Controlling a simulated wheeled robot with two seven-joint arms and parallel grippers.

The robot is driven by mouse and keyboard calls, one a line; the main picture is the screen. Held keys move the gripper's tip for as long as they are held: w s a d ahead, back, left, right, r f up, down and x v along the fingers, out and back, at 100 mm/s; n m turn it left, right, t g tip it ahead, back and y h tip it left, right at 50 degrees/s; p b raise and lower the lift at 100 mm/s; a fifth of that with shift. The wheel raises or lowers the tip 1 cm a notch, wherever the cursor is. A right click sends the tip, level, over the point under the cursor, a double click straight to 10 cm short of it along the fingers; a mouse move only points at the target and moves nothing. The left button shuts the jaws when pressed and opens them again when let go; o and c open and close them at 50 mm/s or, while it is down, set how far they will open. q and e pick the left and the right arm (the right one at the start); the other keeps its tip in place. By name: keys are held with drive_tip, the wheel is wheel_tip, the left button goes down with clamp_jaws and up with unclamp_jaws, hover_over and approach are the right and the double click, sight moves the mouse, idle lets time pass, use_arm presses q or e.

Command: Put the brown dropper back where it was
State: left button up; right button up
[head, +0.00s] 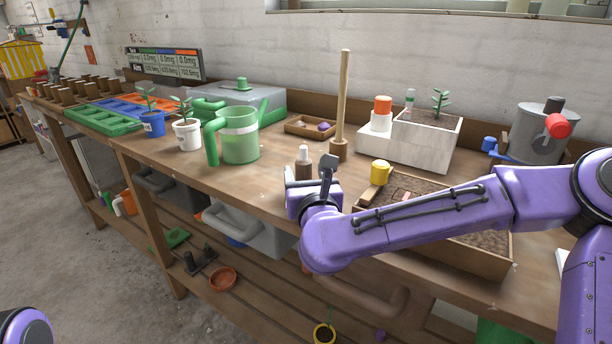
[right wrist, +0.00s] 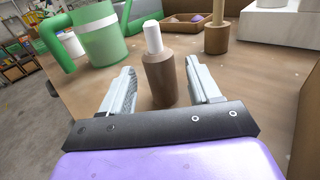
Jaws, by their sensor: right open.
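The brown dropper (head: 304,165) is a small brown bottle with a white top. It stands upright on the wooden bench, just beyond my right gripper (head: 314,178) in the head view. In the right wrist view the brown dropper (right wrist: 158,78) stands between the two spread fingers of my right gripper (right wrist: 162,88), with visible gaps on both sides. The right gripper is open and holds nothing. My left gripper is not in view.
A green watering can (head: 238,135) stands left of the dropper. A wooden dowel in a round base (head: 339,150) stands close to its right. A soil tray (head: 480,240), a yellow cup (head: 380,172) and a white planter (head: 425,150) are farther right. The bench's front edge is near.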

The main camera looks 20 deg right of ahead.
drive_tip(key=shift+r, duration=0.2)
drive_tip(key=shift+s, duration=0.2)
drive_tip(key=s, duration=0.3)
drive_tip(key=s+a+b, duration=0.1)
drive_tip(key=s, duration=0.5)
drive_tip(key=shift+a+f+b, duration=0.3)
drive_tip(key=shift+b, duration=0.05)
drive_tip(key=s+b, duration=0.1)
drive_tip(key=b, duration=0.4)
drive_tip(key=shift+s+a, duration=0.15)
drive_tip(key=shift+s, duration=0.15)
drive_tip(key=shift+s+a+r, duration=0.1)
drive_tip(key=shift+s+r, duration=0.25)
drive_tip(key=shift+s, duration=0.05)
